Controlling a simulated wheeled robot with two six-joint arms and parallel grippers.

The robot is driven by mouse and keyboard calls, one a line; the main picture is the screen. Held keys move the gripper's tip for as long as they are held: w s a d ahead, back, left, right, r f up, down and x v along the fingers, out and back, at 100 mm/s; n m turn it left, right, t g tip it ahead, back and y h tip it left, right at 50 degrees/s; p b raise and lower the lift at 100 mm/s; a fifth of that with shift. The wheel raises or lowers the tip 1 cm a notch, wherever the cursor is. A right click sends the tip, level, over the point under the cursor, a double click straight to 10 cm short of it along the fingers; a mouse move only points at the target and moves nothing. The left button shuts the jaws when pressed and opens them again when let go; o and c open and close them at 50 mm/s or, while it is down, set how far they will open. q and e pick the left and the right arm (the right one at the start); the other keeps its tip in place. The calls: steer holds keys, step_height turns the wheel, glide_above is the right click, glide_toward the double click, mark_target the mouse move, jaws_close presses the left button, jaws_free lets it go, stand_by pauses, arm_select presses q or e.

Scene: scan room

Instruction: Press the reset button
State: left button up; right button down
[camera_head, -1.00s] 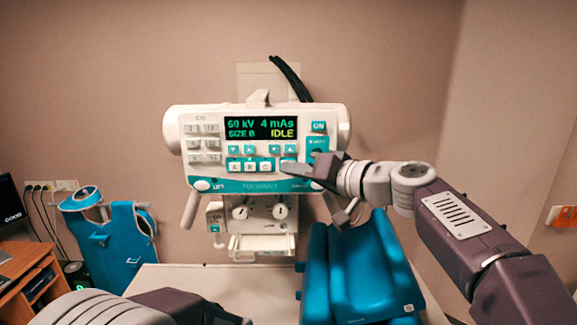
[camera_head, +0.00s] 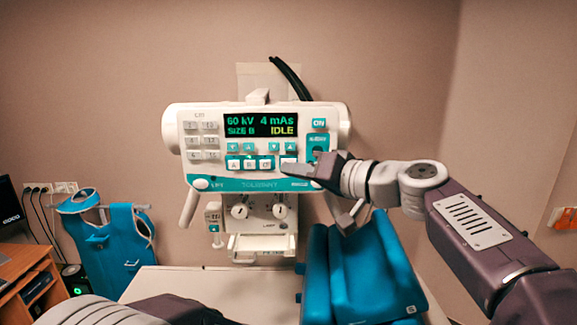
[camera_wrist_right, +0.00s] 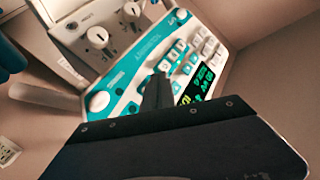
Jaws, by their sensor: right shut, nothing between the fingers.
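The white control panel (camera_head: 212,181) hangs on the wall unit, with a green and yellow display (camera_head: 262,125) reading 60 kV, 4 mAs, SIZE B, IDLE. A wide pale button (camera_head: 288,161) sits right of the A, B and C keys; its label is not readable, so I cannot tell whether it is reset. My right gripper (camera_head: 299,170) is shut and empty, its tip at this button's lower edge; contact cannot be told. In the right wrist view, the dark fingers (camera_wrist_right: 158,90) hide part of the panel (camera_wrist_right: 110,102). My left arm shows at the bottom; its gripper is out of view.
Two knobs (camera_head: 260,211) sit on the lower unit below the panel. A blue apron (camera_head: 110,240) hangs at left, near a wooden desk (camera_head: 25,270).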

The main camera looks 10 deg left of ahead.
steer(key=s+b, duration=0.1)
steer(key=s, duration=0.1)
steer(key=s+d+b, duration=0.1)
steer(key=s, duration=0.1)
steer(key=shift+s+d+b, duration=0.15)
steer(key=shift+s+b, duration=0.1)
steer(key=shift+b, duration=0.05)
